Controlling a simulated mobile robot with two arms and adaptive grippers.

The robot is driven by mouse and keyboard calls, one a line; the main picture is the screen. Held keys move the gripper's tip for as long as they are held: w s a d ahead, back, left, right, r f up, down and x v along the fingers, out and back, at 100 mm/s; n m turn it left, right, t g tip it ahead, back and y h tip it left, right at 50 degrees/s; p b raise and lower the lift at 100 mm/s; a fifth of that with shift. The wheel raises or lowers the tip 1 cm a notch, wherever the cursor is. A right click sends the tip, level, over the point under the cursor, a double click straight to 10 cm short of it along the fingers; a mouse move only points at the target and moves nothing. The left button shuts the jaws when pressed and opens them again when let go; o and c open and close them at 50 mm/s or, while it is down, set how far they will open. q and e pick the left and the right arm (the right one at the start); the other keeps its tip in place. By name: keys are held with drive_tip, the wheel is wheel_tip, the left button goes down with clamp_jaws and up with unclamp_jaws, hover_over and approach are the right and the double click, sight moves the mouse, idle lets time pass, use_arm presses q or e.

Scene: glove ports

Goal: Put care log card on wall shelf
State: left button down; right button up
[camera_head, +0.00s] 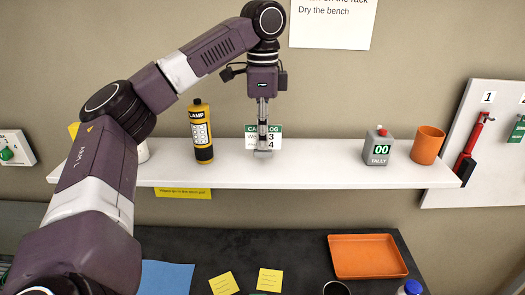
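The care log card (276,132), white with a green header, stands upright at the white wall shelf (330,177), near its middle. My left gripper (263,152) points down right in front of the card and covers its middle strip. The fingers show edge-on as one narrow column reaching the shelf level, so I cannot tell whether they are open, or shut on the card. The card's lower edge is hard to make out. My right gripper is not in view.
On the shelf stand a yellow and black lamp (201,135), a grey tally counter (379,147) and an orange cup (427,145). The dark bench (300,247) below holds an orange tray (367,256), a blue sheet (166,278) and yellow notes (270,280). Shelf room right of the card is clear.

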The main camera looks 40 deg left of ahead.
use_arm(q)
wheel_tip(320, 180, down, 3)
drive_tip(key=shift+s+f, duration=0.1)
drive_tip(key=c, duration=2.2)
unclamp_jaws()
drive_tip(key=shift+o, duration=0.2)
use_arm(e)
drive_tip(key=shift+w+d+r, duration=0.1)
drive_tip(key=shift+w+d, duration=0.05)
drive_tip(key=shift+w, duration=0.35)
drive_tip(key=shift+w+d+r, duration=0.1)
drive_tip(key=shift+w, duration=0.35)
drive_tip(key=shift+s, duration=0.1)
use_arm(q)
drive_tip(key=shift+r, duration=0.5)
wheel_tip(320, 180, up, 11)
drive_tip(key=shift+f, duration=0.1)
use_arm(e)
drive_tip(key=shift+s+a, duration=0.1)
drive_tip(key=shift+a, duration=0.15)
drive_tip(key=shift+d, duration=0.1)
